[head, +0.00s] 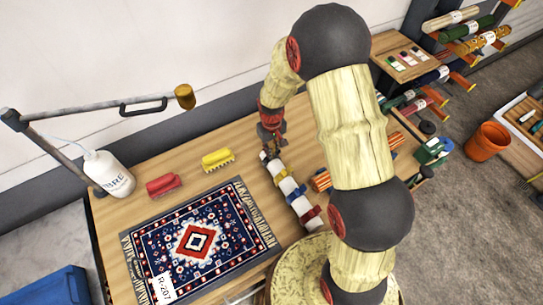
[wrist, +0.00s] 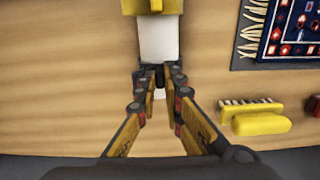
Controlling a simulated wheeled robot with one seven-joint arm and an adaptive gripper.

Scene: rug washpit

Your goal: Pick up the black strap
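A white roll (head: 291,190) lies on the wooden table, with yellow, blue and red straps around it. In the wrist view the roll (wrist: 160,40) runs down from the top edge, with a yellow strap (wrist: 165,7) there. The black strap (wrist: 160,76) shows as a dark band with a small raised piece, partly hidden by my fingers. My gripper (wrist: 161,82) is over this band, one fingertip on either side of the raised piece. A small gap seems to remain, so the fingers look open; contact is unclear. In the head view my gripper (head: 273,150) is at the roll's far end.
Left of the roll lies a patterned rug (head: 200,242), with a yellow brush (head: 217,159), a red brush (head: 163,185) and a white bottle (head: 108,174) behind it. An orange-striped roll (head: 321,181) lies close on the right. A metal lamp-like arm (head: 100,107) crosses above the table's left side.

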